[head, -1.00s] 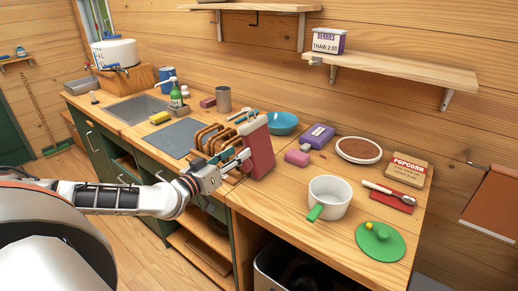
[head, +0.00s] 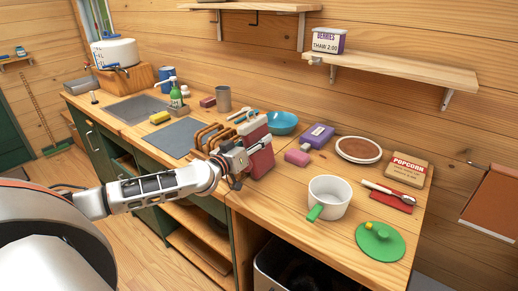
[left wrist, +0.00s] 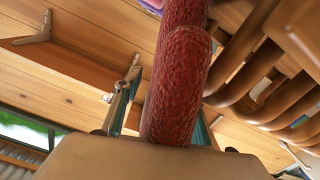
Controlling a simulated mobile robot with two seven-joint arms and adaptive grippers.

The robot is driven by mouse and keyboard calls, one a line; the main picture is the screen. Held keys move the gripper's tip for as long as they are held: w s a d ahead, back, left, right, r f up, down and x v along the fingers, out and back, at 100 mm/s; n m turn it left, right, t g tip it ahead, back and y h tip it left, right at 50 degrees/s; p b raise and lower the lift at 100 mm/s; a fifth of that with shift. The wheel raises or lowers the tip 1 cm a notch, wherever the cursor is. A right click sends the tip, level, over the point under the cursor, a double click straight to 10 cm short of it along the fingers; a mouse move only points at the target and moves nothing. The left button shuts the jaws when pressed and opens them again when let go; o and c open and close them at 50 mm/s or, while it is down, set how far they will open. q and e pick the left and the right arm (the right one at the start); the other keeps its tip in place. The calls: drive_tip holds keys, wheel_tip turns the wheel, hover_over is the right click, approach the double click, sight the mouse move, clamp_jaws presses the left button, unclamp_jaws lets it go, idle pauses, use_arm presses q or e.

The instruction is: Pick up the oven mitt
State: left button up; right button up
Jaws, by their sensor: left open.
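The red oven mitt (head: 262,164) stands upright at the front of the counter, against the right end of a wooden rack. In the left wrist view the textured red mitt (left wrist: 178,85) fills the middle, very close to the camera. My left gripper (head: 246,152) is open and right at the mitt, covering part of it in the head view. In the wrist view the mitt runs between the finger parts on either side; whether they touch it I cannot tell. My right gripper is not in view.
The wooden rack (head: 205,137) stands close to the left of the mitt. A pink sponge (head: 297,157), a purple box (head: 318,135) and a white pot (head: 329,196) stand to the right. A blue bowl (head: 283,123) is behind.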

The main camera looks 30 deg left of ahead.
use_arm(q)
clamp_jaws()
